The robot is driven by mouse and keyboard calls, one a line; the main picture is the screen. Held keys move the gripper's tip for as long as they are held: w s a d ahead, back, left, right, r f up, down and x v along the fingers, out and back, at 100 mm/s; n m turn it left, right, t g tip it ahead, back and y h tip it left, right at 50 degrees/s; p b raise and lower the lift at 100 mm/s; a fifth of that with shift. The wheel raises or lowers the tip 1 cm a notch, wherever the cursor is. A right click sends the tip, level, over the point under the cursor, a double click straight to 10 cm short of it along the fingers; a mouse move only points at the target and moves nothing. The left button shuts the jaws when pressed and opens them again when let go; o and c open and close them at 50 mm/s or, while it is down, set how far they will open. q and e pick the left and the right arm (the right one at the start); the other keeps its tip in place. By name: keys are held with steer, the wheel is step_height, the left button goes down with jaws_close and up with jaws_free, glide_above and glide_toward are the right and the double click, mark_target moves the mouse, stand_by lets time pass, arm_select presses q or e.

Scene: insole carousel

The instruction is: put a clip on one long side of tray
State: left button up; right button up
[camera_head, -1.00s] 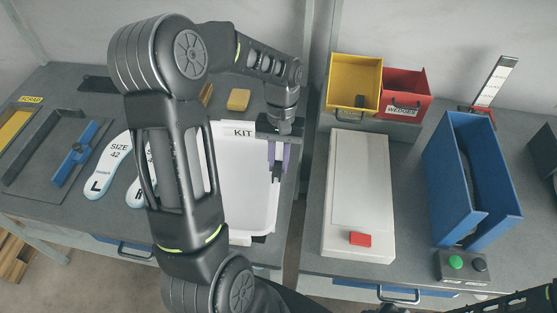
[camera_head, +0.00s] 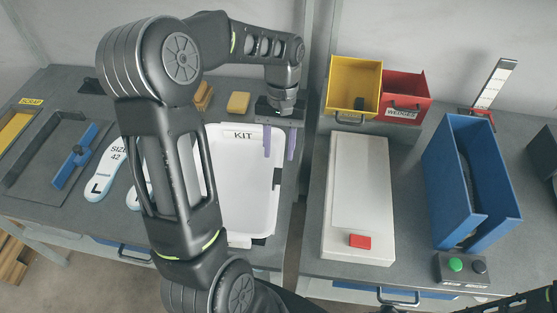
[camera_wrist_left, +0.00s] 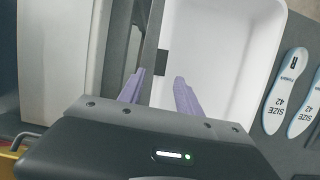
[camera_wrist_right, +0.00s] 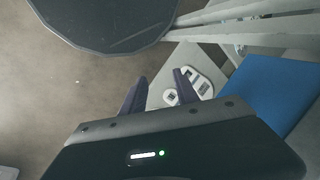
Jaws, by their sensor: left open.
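The white tray marked KIT (camera_head: 236,195) lies on the left bench, its long sides running front to back. A small black clip (camera_head: 277,179) sits at its right long side; the clip also shows in the left wrist view (camera_wrist_left: 162,62) at the tray's edge. My left gripper (camera_head: 279,148) is open and empty, above the tray's far right corner and apart from the clip. Its purple fingers (camera_wrist_left: 160,82) are spread in the left wrist view. My right gripper (camera_wrist_right: 157,78) is open and empty, over the floor and away from the tray.
Shoe insoles (camera_head: 104,170) lie left of the tray, partly hidden by my left arm. A white box with a red button (camera_head: 360,241) stands right of it. Yellow (camera_head: 352,84) and red (camera_head: 405,92) bins and a blue holder (camera_head: 452,185) stand farther right.

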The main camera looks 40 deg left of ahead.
arm_select(q)
steer(key=p+v, duration=0.2)
steer(key=v, duration=0.6)
steer(key=shift+p, duration=0.35)
steer(key=shift+f, duration=0.1)
